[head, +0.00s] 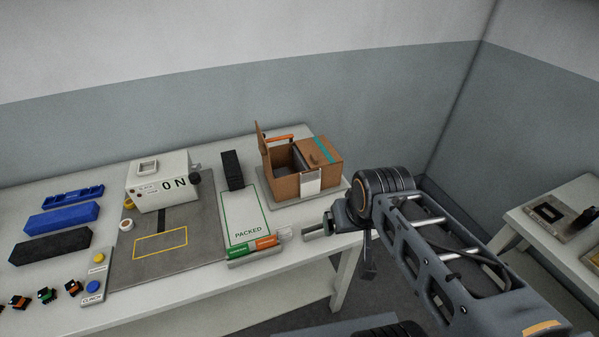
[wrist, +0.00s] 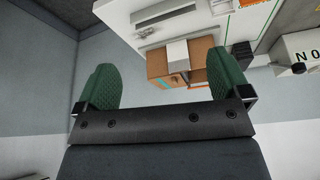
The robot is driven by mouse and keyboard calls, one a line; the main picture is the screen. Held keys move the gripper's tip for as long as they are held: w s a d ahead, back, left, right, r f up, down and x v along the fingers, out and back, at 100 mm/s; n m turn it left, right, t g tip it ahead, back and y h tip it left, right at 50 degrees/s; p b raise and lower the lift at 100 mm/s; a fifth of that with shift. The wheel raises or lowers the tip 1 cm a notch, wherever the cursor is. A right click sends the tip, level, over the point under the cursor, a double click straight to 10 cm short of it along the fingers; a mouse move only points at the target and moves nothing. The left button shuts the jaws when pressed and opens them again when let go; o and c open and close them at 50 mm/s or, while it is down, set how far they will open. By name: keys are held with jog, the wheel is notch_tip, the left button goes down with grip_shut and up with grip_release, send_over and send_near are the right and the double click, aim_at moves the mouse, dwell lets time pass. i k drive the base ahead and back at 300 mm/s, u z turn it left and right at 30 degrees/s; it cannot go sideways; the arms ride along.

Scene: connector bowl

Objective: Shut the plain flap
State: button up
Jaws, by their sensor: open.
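A brown cardboard box (head: 287,188) stands at the right end of the long table. Its plain flap (head: 263,145) stands upright at the box's left side, leaving the left half open. The right half is covered by a flap with a teal stripe (head: 324,150). A white label hangs on the box's front.
A tray marked PACKED (head: 240,213) lies left of the box, with a black block (head: 232,170) behind it. A white machine (head: 160,182) stands farther left on a grey mat. Green and orange items (head: 265,242) lie at the front edge. Another table (head: 560,235) is at right.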

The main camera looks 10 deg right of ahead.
aim_at(263, 148)
jog(key=k, duration=0.45)
jog(key=u, duration=0.35)
jog(key=i, duration=0.65)
jog(key=u, duration=1.9)
jog(key=i, duration=0.25)
jog(key=z, duration=0.05)
